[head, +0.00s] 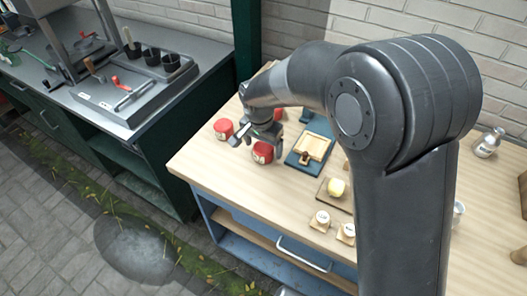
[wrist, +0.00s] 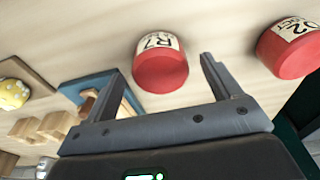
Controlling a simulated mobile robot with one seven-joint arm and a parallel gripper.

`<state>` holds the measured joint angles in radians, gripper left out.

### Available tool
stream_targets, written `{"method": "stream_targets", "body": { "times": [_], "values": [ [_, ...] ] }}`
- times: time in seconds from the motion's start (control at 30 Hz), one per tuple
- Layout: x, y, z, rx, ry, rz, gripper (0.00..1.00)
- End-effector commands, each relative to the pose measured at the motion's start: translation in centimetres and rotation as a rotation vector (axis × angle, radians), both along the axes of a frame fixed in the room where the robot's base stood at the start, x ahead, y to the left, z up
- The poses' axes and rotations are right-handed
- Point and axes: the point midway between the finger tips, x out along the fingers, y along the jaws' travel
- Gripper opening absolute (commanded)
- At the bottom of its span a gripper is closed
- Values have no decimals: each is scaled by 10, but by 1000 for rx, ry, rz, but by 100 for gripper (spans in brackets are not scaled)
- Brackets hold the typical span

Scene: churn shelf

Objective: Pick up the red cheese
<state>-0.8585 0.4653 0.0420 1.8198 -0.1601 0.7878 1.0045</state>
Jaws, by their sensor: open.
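A red cheese (wrist: 160,70), a round red block with a pale label that seems to read R7, stands on the wooden bench top. In the wrist view it is in line with the gap between the fingers of my gripper (wrist: 161,66). My gripper is open and empty. A second red block (wrist: 287,50) with a pale label is to the right, outside the fingers. In the head view, one red block (head: 262,153) is just below my gripper (head: 247,138) and another (head: 223,128) is to its left. My gripper partly hides a further red shape behind it.
A blue tray (head: 292,160) with a wooden board (head: 313,147) lies right of the red blocks. A yellow block (head: 336,187) on a board and small labelled blocks (head: 322,218) are nearer the front. A glass jar (head: 487,143) stands far right. A grey counter (head: 200,60) is left, across a gap.

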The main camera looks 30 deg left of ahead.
Motion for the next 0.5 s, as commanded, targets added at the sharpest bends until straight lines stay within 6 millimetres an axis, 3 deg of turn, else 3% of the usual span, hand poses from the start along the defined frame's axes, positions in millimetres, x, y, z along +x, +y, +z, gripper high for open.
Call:
{"method": "stream_targets", "body": {
  "times": [0.17,0.37,0.5],
  "values": [
    [3,1,-24,-1,1,0,83],
    [4,1,-25,1,0,0,83],
    [4,1,-25,1,0,0,73]
  ]
}}
